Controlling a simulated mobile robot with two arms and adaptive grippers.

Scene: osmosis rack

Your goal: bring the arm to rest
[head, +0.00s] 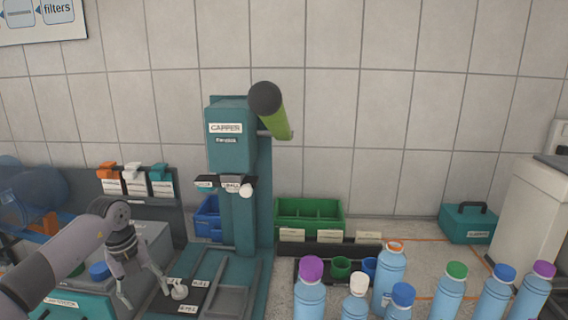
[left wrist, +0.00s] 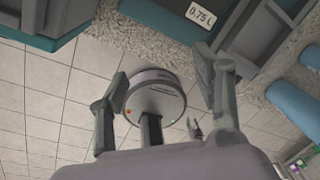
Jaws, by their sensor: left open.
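My left arm comes in from the left in the head view. Its gripper (head: 146,294) hangs downward with fingers spread, in front of the counter beside the base of the green capper (head: 228,150). In the left wrist view the two fingers of this gripper (left wrist: 160,80) stand wide apart with nothing between their tips; tiled floor and a round grey base, which looks like mine, show beyond. A small grey claw shape in that view may be my right gripper (left wrist: 194,128), too small to read. The head view does not show the right arm.
Several blue bottles with coloured caps stand at the front right, such as the purple-capped bottle (head: 310,292). A green bin (head: 310,215), a blue bin (head: 207,217) and a teal toolbox (head: 468,223) stand behind.

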